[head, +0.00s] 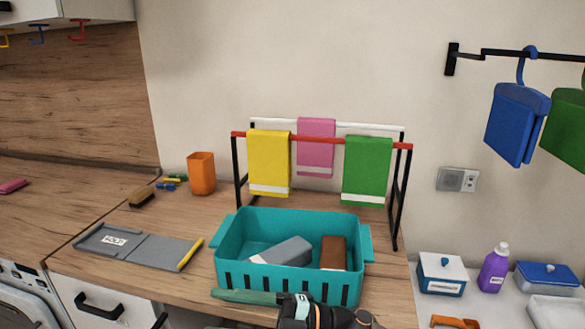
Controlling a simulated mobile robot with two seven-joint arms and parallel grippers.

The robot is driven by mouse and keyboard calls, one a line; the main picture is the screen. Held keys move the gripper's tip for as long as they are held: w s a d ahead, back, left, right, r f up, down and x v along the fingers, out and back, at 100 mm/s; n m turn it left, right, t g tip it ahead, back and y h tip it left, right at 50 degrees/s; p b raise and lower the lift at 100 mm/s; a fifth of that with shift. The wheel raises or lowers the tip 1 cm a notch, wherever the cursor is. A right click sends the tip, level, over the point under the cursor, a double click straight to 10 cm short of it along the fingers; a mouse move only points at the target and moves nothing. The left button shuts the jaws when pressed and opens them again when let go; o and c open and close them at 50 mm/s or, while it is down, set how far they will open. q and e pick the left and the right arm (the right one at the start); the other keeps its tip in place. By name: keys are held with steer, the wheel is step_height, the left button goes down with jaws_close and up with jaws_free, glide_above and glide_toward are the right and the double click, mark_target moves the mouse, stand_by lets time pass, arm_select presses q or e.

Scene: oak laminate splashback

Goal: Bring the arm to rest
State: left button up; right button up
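My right gripper (212,311) shows at the bottom centre, in front of the teal basket (290,282). Its black wrist is partly cut off by the lower edge of the picture. A green finger points left from it, and only a sliver of a second one shows below, with a gap between them. I see nothing in that gap. Whether the upper finger touches the basket I cannot tell. My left gripper is not in view.
The basket holds a grey block (284,252) and a brown block (333,253). Behind it stands a rack (397,200) with yellow, pink and green towels. A grey tray (138,246), brush (142,197) and orange cup (201,173) are left. Wall hangers (520,54) are right.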

steer(key=w+d+f+m+t+h, duration=0.3)
steer(key=d+f+m+t+h, duration=1.05)
steer(key=m, duration=0.95)
steer(key=s+d+f+m+g+h, duration=0.1)
steer(key=s+d+f+m+h, duration=0.1)
steer(key=s+d+f, duration=0.4)
steer(key=s+d+f+m+g+h+p, duration=0.1)
steer(key=s+d+f+m+g+h, duration=0.1)
steer(key=s+d+f+m, duration=0.2)
steer(key=s+d+f, duration=0.3)
steer(key=s+f, duration=0.4)
steer(key=f, duration=0.3)
steer(key=shift+d+f+h, duration=0.15)
steer(key=shift+f+h, duration=0.05)
steer(key=shift+h, duration=0.15)
steer(key=shift+s+g, duration=0.15)
steer(key=shift+g, duration=0.1)
